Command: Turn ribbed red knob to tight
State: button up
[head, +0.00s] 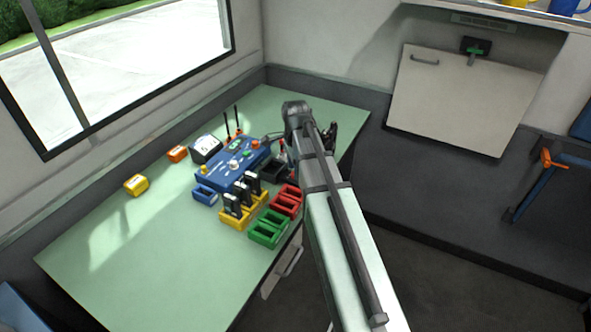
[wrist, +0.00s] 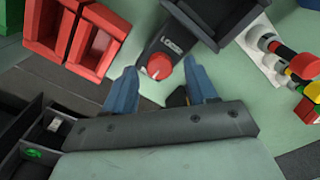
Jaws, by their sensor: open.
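The red knob (wrist: 158,67) shows in the wrist view on a small dark block (wrist: 172,42) with partly readable white lettering that begins "LO". A small white mark lies beside the knob; the ribs are too small to make out. My gripper (wrist: 163,72) is open, with its two blue fingers on the left and right of the knob and a gap on each side. I cannot tell how far the fingertips are from the knob in depth. In the head view the knob is hidden behind my arm.
Red bins (wrist: 78,38) lie left of the knob, a dark tray (wrist: 262,10) beyond it, and coloured connectors (wrist: 303,75) to the right. In the head view a blue control box (head: 228,166) and green bins (head: 268,228) share the green table (head: 150,250), whose front left is clear.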

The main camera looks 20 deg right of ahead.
notch_tip(320, 180, up, 13)
dwell(0.6)
